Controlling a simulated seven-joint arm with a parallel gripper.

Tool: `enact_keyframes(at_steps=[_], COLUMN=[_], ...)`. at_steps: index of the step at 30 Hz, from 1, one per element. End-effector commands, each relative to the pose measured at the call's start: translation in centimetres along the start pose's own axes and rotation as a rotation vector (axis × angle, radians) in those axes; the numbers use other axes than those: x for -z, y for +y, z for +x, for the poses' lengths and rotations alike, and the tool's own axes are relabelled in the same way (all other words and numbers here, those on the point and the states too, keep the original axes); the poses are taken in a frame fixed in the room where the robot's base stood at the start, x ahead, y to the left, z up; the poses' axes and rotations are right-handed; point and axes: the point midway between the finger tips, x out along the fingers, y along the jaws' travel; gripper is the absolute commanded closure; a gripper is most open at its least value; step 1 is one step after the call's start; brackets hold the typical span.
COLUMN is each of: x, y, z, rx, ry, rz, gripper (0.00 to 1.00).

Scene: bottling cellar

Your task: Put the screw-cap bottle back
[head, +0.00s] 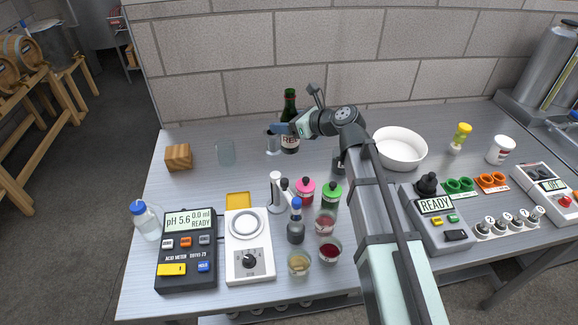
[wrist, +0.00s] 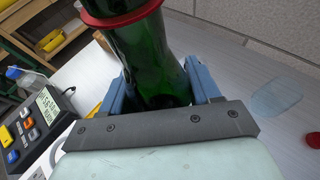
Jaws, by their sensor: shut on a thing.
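The green bottle (head: 290,104), the likely screw-cap bottle, shows near the back of the table in the head view, upright, with a pale label. The bottle's mouth is out of the wrist view. I cannot tell whether its base touches the table.
A white bowl (head: 399,148) is to the right. A small red round thing (wrist: 314,138) is at the wrist view's right edge.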

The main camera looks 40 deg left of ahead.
Motion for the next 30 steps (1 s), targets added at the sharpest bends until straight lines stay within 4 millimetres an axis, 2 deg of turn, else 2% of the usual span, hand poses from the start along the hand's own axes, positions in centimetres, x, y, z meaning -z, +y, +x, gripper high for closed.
enact_keyframes(at_steps=[5,12,22,30], x=[1.4,4.6,6.5,8.9], y=[0.0,0.0,0.0,0.0], z=[0.6,1.9,2.7,3.7], rx=[0.000,0.000,-0.001,0.000], ry=[0.000,0.000,-0.001,-0.001], rz=[0.001,0.002,0.001,0.000], gripper=[0.85,0.85,0.85,0.85])
